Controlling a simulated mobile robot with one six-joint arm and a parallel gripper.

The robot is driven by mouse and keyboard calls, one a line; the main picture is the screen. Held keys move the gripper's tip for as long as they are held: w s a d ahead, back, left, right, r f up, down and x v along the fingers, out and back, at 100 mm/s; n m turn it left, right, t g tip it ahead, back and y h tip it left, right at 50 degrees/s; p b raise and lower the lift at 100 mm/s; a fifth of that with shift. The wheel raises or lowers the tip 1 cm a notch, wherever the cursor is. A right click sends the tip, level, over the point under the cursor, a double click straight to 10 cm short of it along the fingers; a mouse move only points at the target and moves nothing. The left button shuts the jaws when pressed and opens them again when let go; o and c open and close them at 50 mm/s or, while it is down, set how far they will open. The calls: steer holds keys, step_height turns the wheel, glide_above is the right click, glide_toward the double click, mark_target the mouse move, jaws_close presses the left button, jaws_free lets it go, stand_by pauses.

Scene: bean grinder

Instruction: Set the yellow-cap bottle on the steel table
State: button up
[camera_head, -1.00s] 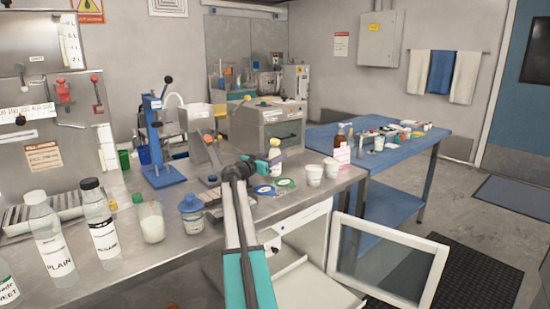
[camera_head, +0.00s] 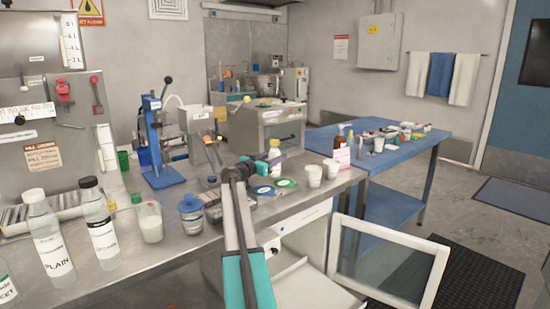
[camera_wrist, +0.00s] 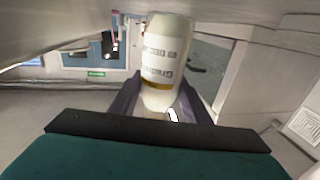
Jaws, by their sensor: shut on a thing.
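The small white bottle with the yellow cap (camera_head: 275,158) is in my gripper (camera_head: 274,161), over the middle of the steel table (camera_head: 170,205) in the head view. In the wrist view the bottle (camera_wrist: 166,55) fills the upper middle, with a printed white label and a yellow band. The dark fingers of my gripper (camera_wrist: 160,98) are shut on it from both sides. The bottle looks about upright in the head view. My arm and gripper hide part of it, and I cannot tell whether its base touches the table.
Two white cups (camera_head: 313,175), a green disc (camera_head: 286,184) and a blue disc (camera_head: 263,191) lie close to the gripper. A grey machine (camera_head: 267,127) stands behind. Several bottles and a blue-lidded jar (camera_head: 191,215) stand left. A blue table (camera_head: 385,155) is at right.

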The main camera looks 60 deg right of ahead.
mark_target(273, 178)
steer(key=f, duration=0.2)
steer(key=shift+s+a+f, duration=0.15)
steer(key=shift+s+f, duration=0.05)
steer(key=shift+f, duration=0.1)
steer(key=o, duration=1.5)
steer(key=shift+c, duration=0.2)
steer(key=shift+a, duration=0.1)
steer(key=shift+w+a+f+b, duration=0.15)
steer(key=shift+a+f+b, duration=0.05)
steer(key=shift+a+b, duration=0.4)
steer(key=a, duration=0.2)
steer(key=a+r+b, duration=0.1)
steer(key=a, duration=0.1)
steer(key=a+b, duration=0.1)
steer(key=shift+w+a+r, duration=0.25)
steer(key=shift+w+a, duration=0.05)
steer(key=shift+a, duration=0.1)
steer(key=shift+w+a+r, duration=0.15)
steer(key=shift+a+r, duration=0.15)
steer(key=shift+a, duration=0.15)
steer(key=shift+w+r, duration=0.15)
steer(key=shift+r, duration=0.05)
